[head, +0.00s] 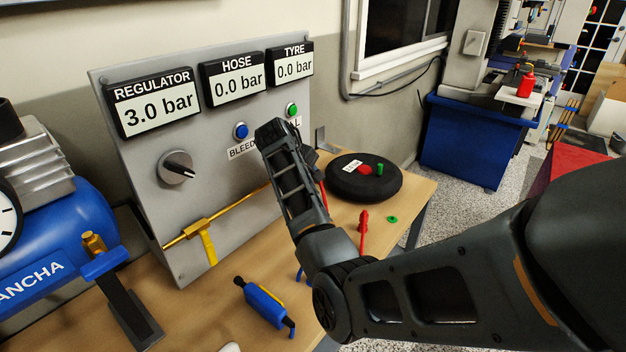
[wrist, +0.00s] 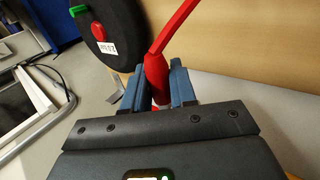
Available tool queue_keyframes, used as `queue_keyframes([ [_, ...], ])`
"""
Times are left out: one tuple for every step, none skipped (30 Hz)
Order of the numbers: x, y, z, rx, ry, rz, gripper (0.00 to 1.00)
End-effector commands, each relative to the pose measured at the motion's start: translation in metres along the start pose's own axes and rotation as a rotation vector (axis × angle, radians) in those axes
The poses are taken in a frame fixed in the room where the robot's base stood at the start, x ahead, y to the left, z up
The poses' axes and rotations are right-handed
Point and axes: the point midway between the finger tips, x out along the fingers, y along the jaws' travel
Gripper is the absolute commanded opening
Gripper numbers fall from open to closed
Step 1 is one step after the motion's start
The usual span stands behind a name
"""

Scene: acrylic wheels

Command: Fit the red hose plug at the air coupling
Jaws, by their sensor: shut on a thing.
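My gripper (wrist: 157,88) is shut on the red hose plug (wrist: 156,68), which sits between the two blue-grey fingers in the wrist view. A red hose runs up and to the right from the plug. In the head view my arm hides the fingertips and the plug; only a short red length (head: 322,192) shows beside the arm. A brass pipe (head: 230,208) with a yellow lever (head: 209,246) runs along the panel, and its right end passes behind my arm. I cannot tell where the air coupling is, or whether the plug touches it.
A black tyre (head: 342,186) lies on the bench's right side. A red upright piece (head: 363,228) and a green cap (head: 392,219) are near it. A blue tool (head: 264,303) lies in front. The blue compressor (head: 80,215) stands left. The panel (head: 140,160) reads hose 0.0 bar.

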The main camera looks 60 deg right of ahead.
Motion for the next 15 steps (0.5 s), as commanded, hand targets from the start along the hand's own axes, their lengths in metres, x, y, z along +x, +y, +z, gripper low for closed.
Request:
queue_keyframes([
  [0.0, 0.0002, -0.0016, 0.0, 0.001, 0.0, 0.0],
  [-0.0001, 0.0002, -0.0023, 0.001, 0.001, 0.0, 0.0],
  [-0.0002, 0.0004, -0.0032, 0.001, 0.001, 0.001, 0.0],
  [-0.0003, 0.0004, -0.0039, 0.001, 0.001, 0.001, 0.0],
  [-0.0003, 0.0005, -0.0046, 0.001, 0.001, 0.001, 0.0],
  [-0.0003, 0.0005, -0.0054, 0.001, 0.001, 0.001, 0.0],
  [-0.0003, 0.0005, -0.006, 0.001, 0.001, 0.001, 0.0],
  [-0.0003, 0.0004, -0.0067, 0.001, 0.001, 0.001, 0.0],
  [-0.0004, 0.0005, -0.0065, 0.001, 0.001, 0.001, 0.0],
  [-0.0005, 0.0005, -0.0064, 0.001, 0.001, 0.001, 0.0],
  [-0.0005, 0.0005, -0.0064, 0.001, 0.001, 0.001, 0.0],
  [-0.0005, 0.0005, -0.0064, 0.001, 0.001, 0.001, 0.0],
  [-0.0005, 0.0005, -0.0064, 0.0, 0.001, 0.001, 0.27],
  [-0.0005, 0.0005, -0.0064, 0.0, 0.001, 0.001, 0.3],
  [-0.0005, 0.0005, -0.0063, 0.0, 0.001, 0.001, 0.34],
])
